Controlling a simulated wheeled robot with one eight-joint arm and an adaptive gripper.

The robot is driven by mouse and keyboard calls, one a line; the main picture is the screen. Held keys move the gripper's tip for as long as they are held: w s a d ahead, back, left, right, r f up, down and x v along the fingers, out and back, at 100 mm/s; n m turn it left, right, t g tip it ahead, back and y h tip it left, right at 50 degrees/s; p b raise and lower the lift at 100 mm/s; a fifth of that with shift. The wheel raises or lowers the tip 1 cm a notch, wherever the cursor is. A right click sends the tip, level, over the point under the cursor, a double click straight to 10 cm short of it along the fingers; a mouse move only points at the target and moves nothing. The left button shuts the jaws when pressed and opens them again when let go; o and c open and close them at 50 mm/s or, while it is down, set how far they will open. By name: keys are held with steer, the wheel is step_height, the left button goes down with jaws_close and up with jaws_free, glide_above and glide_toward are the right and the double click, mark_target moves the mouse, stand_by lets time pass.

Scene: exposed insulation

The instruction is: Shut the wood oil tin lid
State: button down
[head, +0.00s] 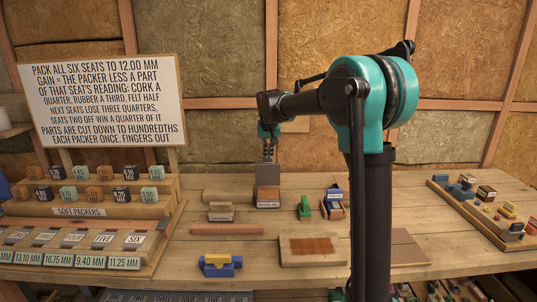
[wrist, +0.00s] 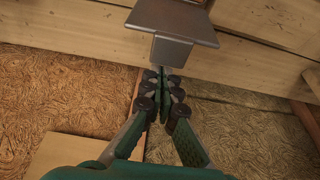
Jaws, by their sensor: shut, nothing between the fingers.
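A small brown tin (head: 267,195) with a pale front label stands at the middle of the bench. I take it for the wood oil tin, but its label is too small to read surely. Its grey lid (head: 267,173) stands raised, roughly upright, above the body. My gripper (head: 268,153) is directly above the lid's top edge, pointing down. In the wrist view the grey plate with a bent lip (wrist: 172,50) lies just ahead of my fingertips (wrist: 163,76). The fingers are shut together and empty. I cannot tell whether they touch the lip.
A labelled block (head: 221,212) stands left of the tin; a green piece (head: 304,207) and a blue-labelled box (head: 333,200) stand right. A yellow-and-blue item (head: 220,265) and a board (head: 312,259) are in front. Stepped racks (head: 90,212) fill the left.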

steer(key=shift+s+r+t, duration=0.2)
steer(key=shift+s+t, duration=0.7)
steer(key=shift+s, duration=0.25)
steer(key=s+f+t, duration=0.7)
steer(key=s+f, duration=0.1)
steer(key=s, duration=0.5)
steer(key=shift+s, duration=0.25)
steer(key=shift+w, duration=0.1)
steer(key=shift+w+f, duration=0.2)
steer(key=shift+w, duration=0.45)
steer(key=shift+w+r, duration=0.1)
